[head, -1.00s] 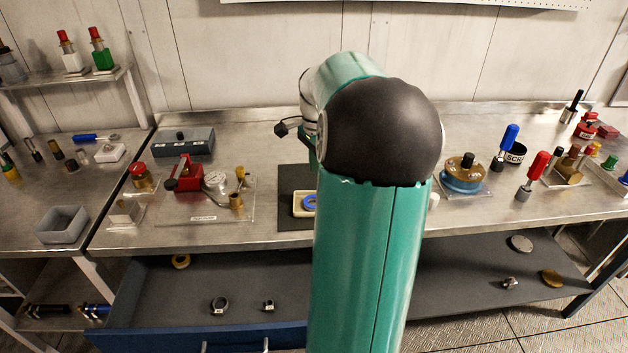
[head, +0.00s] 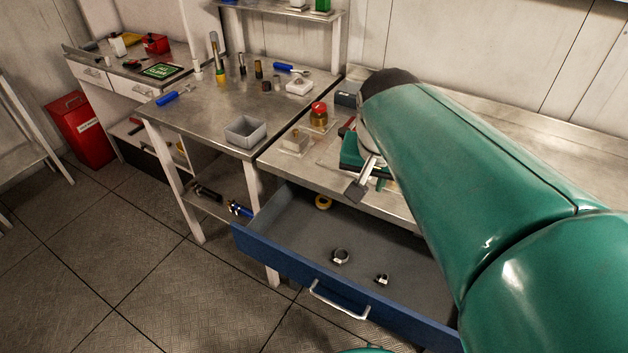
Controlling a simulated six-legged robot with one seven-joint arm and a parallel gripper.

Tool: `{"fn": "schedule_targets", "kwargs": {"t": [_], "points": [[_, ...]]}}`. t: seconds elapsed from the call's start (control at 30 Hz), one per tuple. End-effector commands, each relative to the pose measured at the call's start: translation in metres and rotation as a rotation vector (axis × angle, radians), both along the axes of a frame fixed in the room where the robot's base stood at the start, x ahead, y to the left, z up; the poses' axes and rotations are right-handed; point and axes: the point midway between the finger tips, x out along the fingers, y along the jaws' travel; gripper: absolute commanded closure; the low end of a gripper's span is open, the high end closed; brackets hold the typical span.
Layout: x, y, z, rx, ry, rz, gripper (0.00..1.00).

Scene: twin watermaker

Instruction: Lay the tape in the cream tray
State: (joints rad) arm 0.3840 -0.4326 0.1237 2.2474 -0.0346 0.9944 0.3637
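A small yellow ring that looks like a roll of tape (head: 323,202) lies at the back left of the open blue drawer (head: 290,247). My gripper (head: 358,188) is above the drawer's back edge, to the right of the yellow ring and apart from it. Its grey finger points down; I cannot tell how far apart the fingers are. I see nothing held in it. The cream tray is not visible now; my arm covers that part of the bench.
Two metal clamps, one larger (head: 340,256) and one smaller (head: 382,280), lie in the drawer. A grey bin (head: 245,131) stands on the left bench. A red-lidded jar (head: 318,115) stands near the bench's left end.

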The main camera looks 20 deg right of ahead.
Motion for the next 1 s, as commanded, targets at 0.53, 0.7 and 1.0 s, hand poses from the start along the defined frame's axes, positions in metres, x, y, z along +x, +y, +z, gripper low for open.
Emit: {"fn": "schedule_targets", "kwargs": {"t": [0.53, 0.7, 1.0], "points": [[-0.062, 0.092, -0.018, -0.081, -0.139, 0.608, 0.84], [-0.062, 0.092, -0.017, -0.081, -0.139, 0.604, 0.84], [-0.062, 0.092, -0.017, -0.081, -0.139, 0.603, 0.84]]}}
